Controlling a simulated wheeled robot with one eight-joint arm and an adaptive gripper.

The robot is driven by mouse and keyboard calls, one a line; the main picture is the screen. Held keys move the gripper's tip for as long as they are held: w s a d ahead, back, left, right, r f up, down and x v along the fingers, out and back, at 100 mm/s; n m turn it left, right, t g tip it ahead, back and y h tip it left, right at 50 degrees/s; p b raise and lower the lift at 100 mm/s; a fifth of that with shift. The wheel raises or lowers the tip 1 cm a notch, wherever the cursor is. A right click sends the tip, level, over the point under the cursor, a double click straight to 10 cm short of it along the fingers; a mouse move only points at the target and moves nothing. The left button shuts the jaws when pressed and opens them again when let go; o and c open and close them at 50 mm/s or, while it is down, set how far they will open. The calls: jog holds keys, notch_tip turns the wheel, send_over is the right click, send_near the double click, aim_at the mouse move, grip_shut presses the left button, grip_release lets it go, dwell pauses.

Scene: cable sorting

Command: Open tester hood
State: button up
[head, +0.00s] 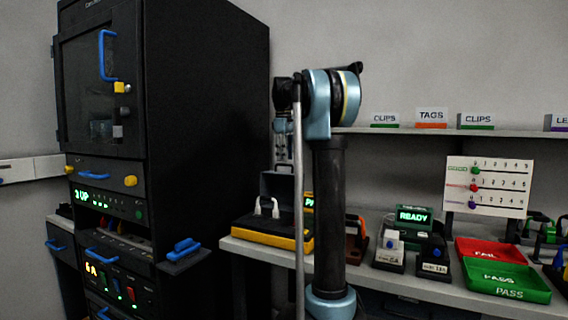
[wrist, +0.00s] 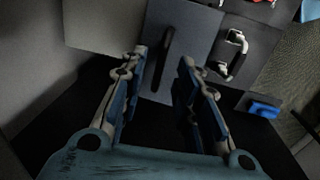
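In the wrist view a flat grey panel (wrist: 190,35), which looks like the tester hood, has a dark bar handle (wrist: 164,62). My gripper (wrist: 163,58) is open, with one finger on each side of this handle; a gap shows on both sides. How deep the fingers reach around it I cannot tell. In the head view my gripper (head: 283,150) points down over a grey box-like part (head: 278,184) on the back of a black-and-yellow unit (head: 270,236). My arm hides part of that unit's right side.
A tall black cabinet (head: 205,120) stands left.

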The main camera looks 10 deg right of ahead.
jog(key=shift+w+f, duration=0.1)
jog(key=shift+f, duration=1.15)
grip_shut()
